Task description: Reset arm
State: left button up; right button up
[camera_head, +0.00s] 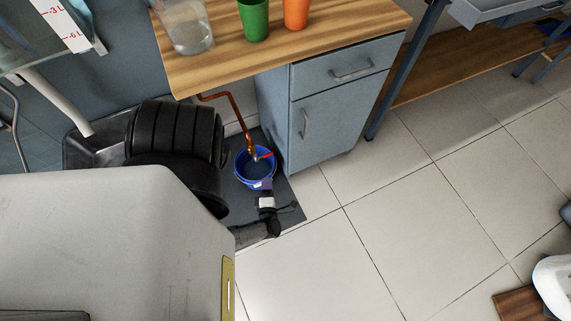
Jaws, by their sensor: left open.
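My left gripper (279,206) shows small and dark near the middle of the picture, beyond the large grey-white body at lower left. It is open, and I see nothing held in it. It appears just below the blue bucket (256,169) in the picture; I cannot tell its height above the floor mat. Its fingers are too small to make out clearly. My right gripper is not in view.
A copper pipe (236,109) with a red-handled valve (262,156) ends over the bucket. A wooden-topped blue cabinet (340,112) stands behind, bearing a clear pitcher (187,27), a green cup (254,20) and an orange cup (296,13). Tiled floor at right is mostly clear.

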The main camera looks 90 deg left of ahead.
pick_arm(q)
jog(key=shift+d, duration=0.3)
jog(key=shift+m, duration=0.3)
dwell(0.3)
